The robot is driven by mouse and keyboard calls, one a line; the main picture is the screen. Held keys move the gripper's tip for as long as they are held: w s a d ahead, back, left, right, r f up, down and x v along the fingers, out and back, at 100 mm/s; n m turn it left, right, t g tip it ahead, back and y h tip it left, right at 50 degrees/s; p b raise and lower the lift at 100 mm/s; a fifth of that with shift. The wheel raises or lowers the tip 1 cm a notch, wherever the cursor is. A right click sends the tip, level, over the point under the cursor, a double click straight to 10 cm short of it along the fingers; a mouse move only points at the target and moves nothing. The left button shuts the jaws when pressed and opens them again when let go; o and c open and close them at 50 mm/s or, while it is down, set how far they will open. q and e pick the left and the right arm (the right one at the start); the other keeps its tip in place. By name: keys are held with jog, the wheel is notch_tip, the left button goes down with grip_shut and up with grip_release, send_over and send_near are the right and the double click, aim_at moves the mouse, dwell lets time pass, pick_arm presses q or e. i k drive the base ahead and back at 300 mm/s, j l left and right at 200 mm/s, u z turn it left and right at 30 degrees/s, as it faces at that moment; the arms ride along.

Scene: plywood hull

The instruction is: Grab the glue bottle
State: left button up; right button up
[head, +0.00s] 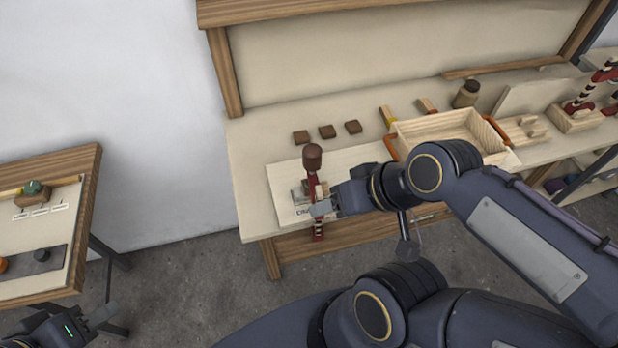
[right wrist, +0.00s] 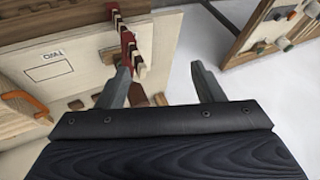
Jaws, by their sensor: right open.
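A small tan container with a dark top (head: 466,94) stands upright at the back of the workbench in the head view. It may be the glue bottle, but no label is readable. My right gripper (head: 322,207) is at the bench's front left edge, well away from that container. In the right wrist view my right gripper (right wrist: 160,72) is open, with its fingers spread apart. A red clamp with a striped bar (right wrist: 128,45) is by its left finger, and I see no grip on it. My left gripper (head: 72,318) is low at the bottom left, partly cut off, near the side table.
The clamp's brown handle (head: 312,157) stands up at the bench's left front. A wooden tray (head: 430,127) sits mid-bench, with brown blocks (head: 326,132) to its left. More clamps (head: 575,115) stand at the right. A side table (head: 85,190) is at the left, with open floor between.

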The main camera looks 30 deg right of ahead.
aim_at(465, 98)
jog(key=k+l+z, duration=0.15)
jog(key=z, duration=1.8)
jog(key=l+u, duration=0.2)
jog(key=u, duration=0.65)
jog(key=i+l+u, duration=0.1)
jog(key=l+u, duration=0.6)
jog(key=l, duration=0.25)
jog(key=l+u, duration=0.3)
jog(key=l, duration=0.2)
jog(key=i+l, duration=0.1)
jog(key=l, duration=0.6)
jog(key=i+l+u, duration=0.1)
jog(key=l, duration=0.55)
jog(key=l+u, duration=0.1)
jog(key=l, duration=0.6)
jog(key=i, duration=0.05)
